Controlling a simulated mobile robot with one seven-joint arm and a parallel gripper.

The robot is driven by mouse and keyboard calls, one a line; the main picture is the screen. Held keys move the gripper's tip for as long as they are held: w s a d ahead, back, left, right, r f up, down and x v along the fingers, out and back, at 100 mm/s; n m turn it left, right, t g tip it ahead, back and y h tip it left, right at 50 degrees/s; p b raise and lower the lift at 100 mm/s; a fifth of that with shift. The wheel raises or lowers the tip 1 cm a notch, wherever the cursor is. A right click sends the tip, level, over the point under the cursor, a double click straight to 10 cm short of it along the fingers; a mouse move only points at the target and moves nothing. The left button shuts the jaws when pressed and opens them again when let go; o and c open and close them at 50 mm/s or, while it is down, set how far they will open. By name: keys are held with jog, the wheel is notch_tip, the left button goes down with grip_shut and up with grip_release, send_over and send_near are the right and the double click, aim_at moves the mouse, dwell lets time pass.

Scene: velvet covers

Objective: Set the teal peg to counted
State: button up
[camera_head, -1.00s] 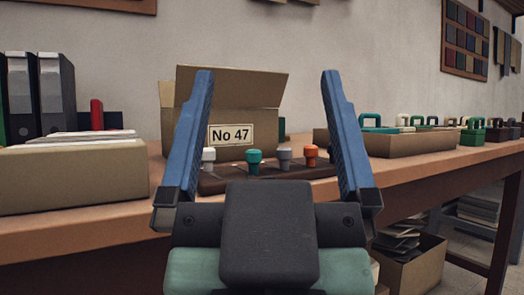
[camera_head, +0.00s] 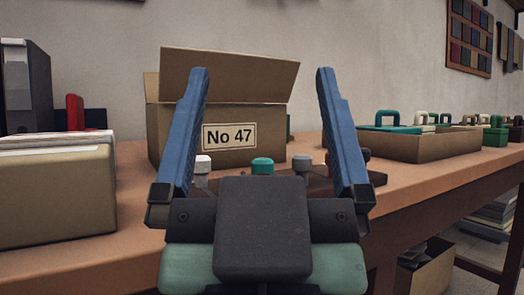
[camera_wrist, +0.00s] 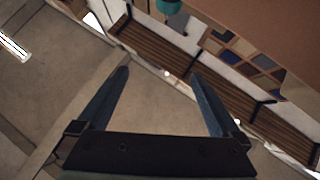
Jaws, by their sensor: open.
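The teal peg (camera_head: 262,166) stands in a dark brown peg board (camera_head: 318,181) on the table, in front of the carton. A white peg (camera_head: 203,164) is to its left and a grey peg (camera_head: 302,163) to its right. In the head view my gripper (camera_head: 264,72) is open and empty, its blue fingers spread either side of the teal peg in the picture. The gripper's dark body hides the teal peg's lower part and the board's front. The orange peg is hidden behind the right finger. The wrist view shows my open fingers (camera_wrist: 160,74) with nothing between them.
An open carton (camera_head: 165,125) marked No 47 stands behind the board. A beige box (camera_head: 60,200) with papers is at left, near black binders (camera_head: 27,85). A shallow tray (camera_head: 420,147) with handled items is at right. Bare table lies between the beige box and board.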

jog(key=shift+s, duration=0.3)
